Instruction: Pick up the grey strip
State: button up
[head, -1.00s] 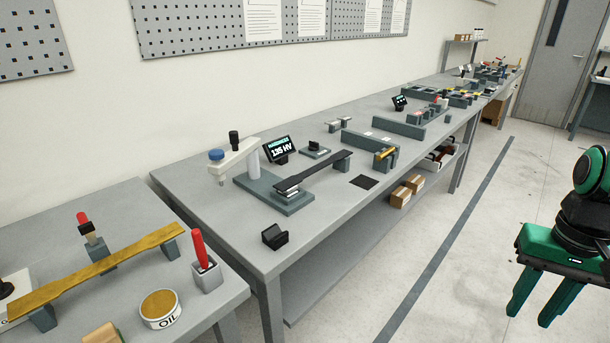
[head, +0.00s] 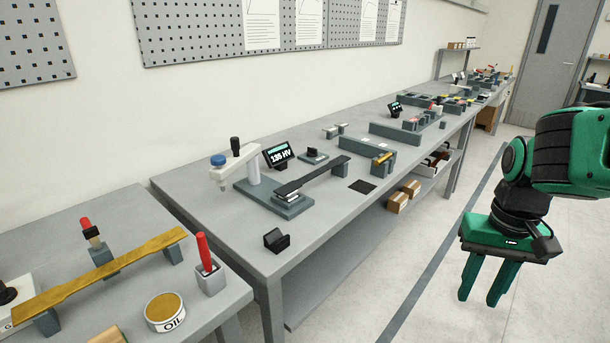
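The dark grey strip (head: 312,176) lies on the middle bench. Its near end rests on the base of a hardness tester (head: 238,166) and its far end on a small block under it. My gripper (head: 478,301) hangs at the right, over the floor beside the bench, well apart from the strip. Its two green fingers point down with a gap between them and nothing in it.
A brass strip (head: 100,272) lies on supports on the left bench, near a red-handled tool (head: 207,262) and an oil tin (head: 165,312). A small black block (head: 277,240) stands at the middle bench's front. A display (head: 278,154) stands behind the grey strip.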

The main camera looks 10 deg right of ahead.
aim_at(284, 191)
jog(key=i, duration=0.9)
jog(key=z, duration=0.05)
